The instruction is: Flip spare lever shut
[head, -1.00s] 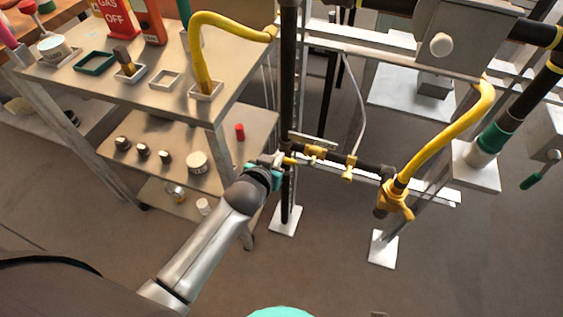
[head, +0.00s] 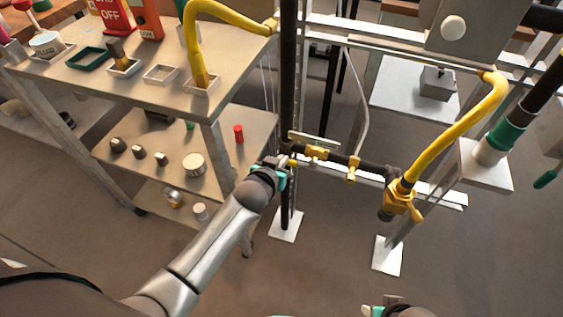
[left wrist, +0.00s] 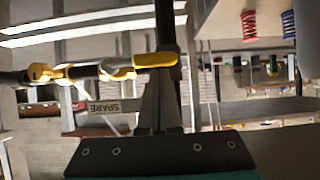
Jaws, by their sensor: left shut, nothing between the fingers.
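The spare valve sits on the dark horizontal pipe, with a yellow body (head: 316,152) and a tag reading SPARE (left wrist: 103,107) in the left wrist view. A yellow lever end (left wrist: 157,60) lies across the front of the dark upright pipe, right at the fingertips. My left gripper (head: 281,163) is at the upright pipe, left of the valve; its fingers (left wrist: 162,85) are together and empty. I cannot tell whether they touch the lever. What seems to be my right gripper (head: 385,309) just enters at the bottom edge, its fingers not clear.
A second yellow fitting (head: 353,168) is on the same pipe, with a yellow hose (head: 455,133) further right. A metal shelf cart (head: 130,78) with small parts stands left. White foot plates (head: 286,225) are on the floor. The floor in front is open.

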